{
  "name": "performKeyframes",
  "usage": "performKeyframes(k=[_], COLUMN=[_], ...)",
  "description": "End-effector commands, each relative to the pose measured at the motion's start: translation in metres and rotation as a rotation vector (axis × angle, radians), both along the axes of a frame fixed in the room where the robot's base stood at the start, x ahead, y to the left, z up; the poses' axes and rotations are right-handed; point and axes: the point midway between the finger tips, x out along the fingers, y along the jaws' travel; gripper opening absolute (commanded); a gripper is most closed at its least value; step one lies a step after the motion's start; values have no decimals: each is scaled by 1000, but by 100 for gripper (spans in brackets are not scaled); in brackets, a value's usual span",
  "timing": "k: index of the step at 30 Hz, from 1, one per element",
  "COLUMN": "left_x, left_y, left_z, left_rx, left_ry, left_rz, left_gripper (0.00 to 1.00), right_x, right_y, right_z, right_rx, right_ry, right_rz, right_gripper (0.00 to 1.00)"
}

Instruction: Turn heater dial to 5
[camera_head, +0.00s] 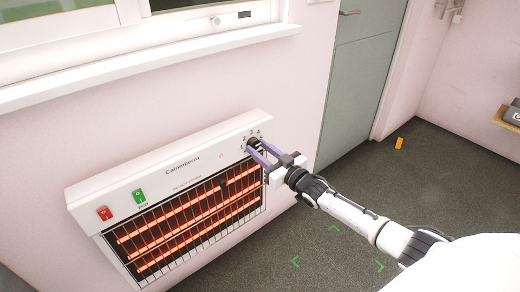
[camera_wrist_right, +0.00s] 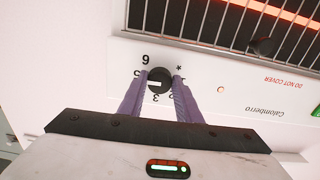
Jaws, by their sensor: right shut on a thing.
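The white wall heater (camera_head: 90,190) has glowing orange bars and a black round dial (camera_head: 252,143) at its upper right corner, with numbers printed around it. My right gripper (camera_head: 258,150) is shut on the dial, with one purple finger on each side. In the right wrist view the dial (camera_wrist_right: 158,80) sits between the fingertips of the right gripper (camera_wrist_right: 160,84). A white pointer mark on it lies roughly level, towards the picture's left. The numbers appear upside down there, and the fingers partly hide some. My left gripper is not in view.
A red switch (camera_head: 105,213) and a green switch (camera_head: 139,196) are on the heater's left end. A white window sill (camera_head: 150,57) runs above it. A grey-green door (camera_head: 352,80) stands to the right. The dark carpet (camera_head: 330,215) is mostly open, with small green marks.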

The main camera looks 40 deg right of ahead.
Motion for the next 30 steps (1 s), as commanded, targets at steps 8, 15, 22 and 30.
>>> performKeyframes(k=[8,15,22,30], left_x=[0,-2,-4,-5], left_y=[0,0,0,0], left_z=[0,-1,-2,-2], left_rx=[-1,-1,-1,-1], left_ry=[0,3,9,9], left_rz=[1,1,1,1], left_gripper=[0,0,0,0], right_x=[0,0,0,-2], right_y=[0,0,0,0], right_z=[-1,-1,-1,0], right_rx=[30,30,30,30], right_ry=[4,4,3,3], right_rz=[0,0,0,0], right_gripper=[8,8,50,50])
